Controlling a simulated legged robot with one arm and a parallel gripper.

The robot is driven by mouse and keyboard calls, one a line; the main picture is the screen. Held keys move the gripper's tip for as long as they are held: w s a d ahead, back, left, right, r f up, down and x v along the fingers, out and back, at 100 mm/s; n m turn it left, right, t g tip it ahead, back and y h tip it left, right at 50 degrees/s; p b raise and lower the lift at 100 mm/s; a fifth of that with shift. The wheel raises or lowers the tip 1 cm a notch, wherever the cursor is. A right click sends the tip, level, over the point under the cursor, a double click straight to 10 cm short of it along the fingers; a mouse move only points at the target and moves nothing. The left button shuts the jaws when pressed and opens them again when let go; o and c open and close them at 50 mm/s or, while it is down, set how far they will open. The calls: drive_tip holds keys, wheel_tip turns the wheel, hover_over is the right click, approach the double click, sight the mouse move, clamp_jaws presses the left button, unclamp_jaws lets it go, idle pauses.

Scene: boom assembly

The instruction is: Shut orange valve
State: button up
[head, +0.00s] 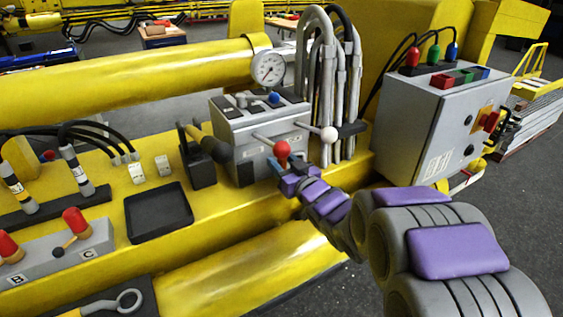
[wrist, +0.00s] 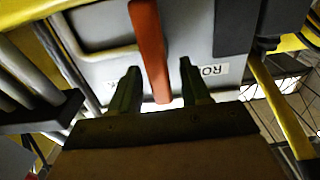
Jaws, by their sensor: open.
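The orange valve handle (wrist: 150,50) is a flat orange-red bar in the wrist view, in front of a grey panel. My gripper (wrist: 158,72) is open. One finger is on each side of the handle, with a visible gap to both fingers. In the head view, my gripper (head: 287,170) is at the front of the grey valve block (head: 262,130), just below a red ball knob (head: 282,149). I cannot pick out the flat orange handle clearly in the head view; my gripper may hide it.
A lever with a white ball (head: 329,134) and bent grey pipes (head: 325,90) stand close right of my gripper. A grey electrical box (head: 430,130) is further right. A black tray (head: 160,212) lies on the yellow beam to the left.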

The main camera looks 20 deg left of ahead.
drive_tip(key=shift+w+a, duration=0.15)
drive_tip(key=shift+a, duration=0.1)
drive_tip(key=shift+c, duration=0.2)
clamp_jaws()
